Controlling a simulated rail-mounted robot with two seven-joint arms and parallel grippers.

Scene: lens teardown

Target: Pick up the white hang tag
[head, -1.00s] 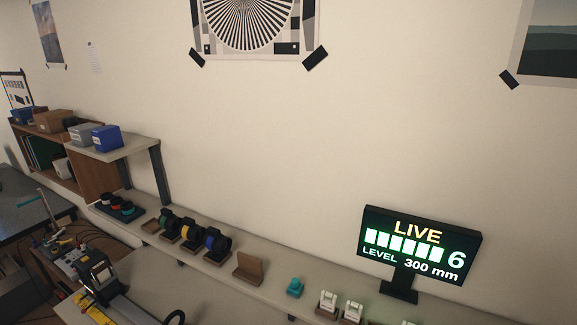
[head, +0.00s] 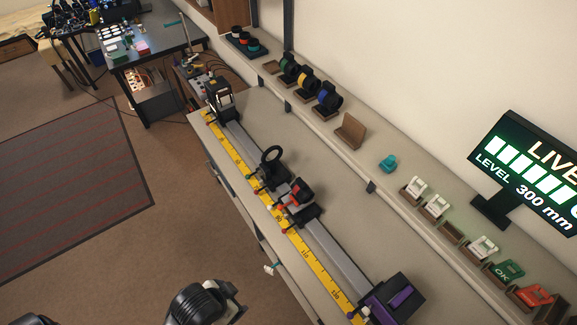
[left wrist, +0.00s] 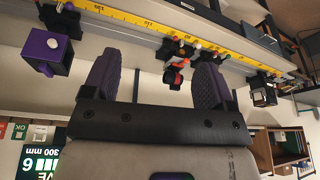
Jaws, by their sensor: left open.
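Several white tags stand on small brown holders on the wall shelf in the head view: two side by side, one tag (head: 416,186) and another (head: 436,205), and a third tag (head: 484,247) beyond an empty holder. A small pale piece (head: 271,268) also shows at the bench's front edge; I cannot tell whether it is a hang tag. My left gripper (left wrist: 154,78) is open in the left wrist view, with nothing between its purple-grey fingers. It is apart from the tags. My right gripper is not identifiable in these views.
An optical rail (head: 335,255) with a yellow scale (head: 305,257), lens mounts and a purple-fronted box (head: 397,300) runs along the bench. A green OK card (head: 505,271) and a red card (head: 535,296) stand near the tags. The lit display (head: 530,160) rises behind.

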